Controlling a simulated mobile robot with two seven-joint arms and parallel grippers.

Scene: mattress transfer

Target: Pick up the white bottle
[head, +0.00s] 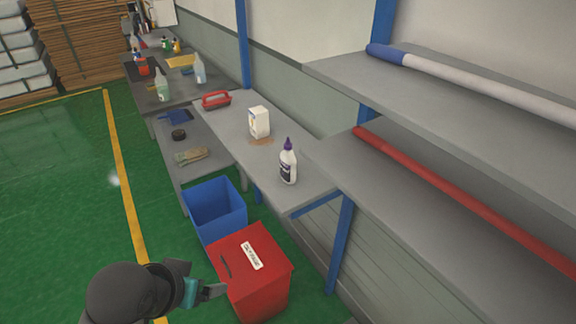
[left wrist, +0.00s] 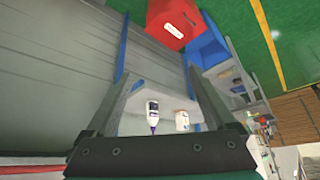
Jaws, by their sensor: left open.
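The white bottle (head: 288,167) has a purple cap and a dark label. It stands upright near the front end of the middle grey shelf (head: 233,137) in the head view. The bottle also shows in the left wrist view (left wrist: 152,108), upside down and between the fingers in the picture, but some distance beyond them. My left gripper (head: 218,291) is at the bottom of the head view, beside the red bin and well short of the bottle. Its fingers also show in the left wrist view (left wrist: 159,82), spread apart with nothing between them. My right gripper is not in view.
A red bin (head: 265,285) and a blue bin (head: 215,207) stand below the shelf. Higher shelves at right hold a blue-ended white pole (head: 480,84) and a red pole (head: 450,184). Green floor at left is open.

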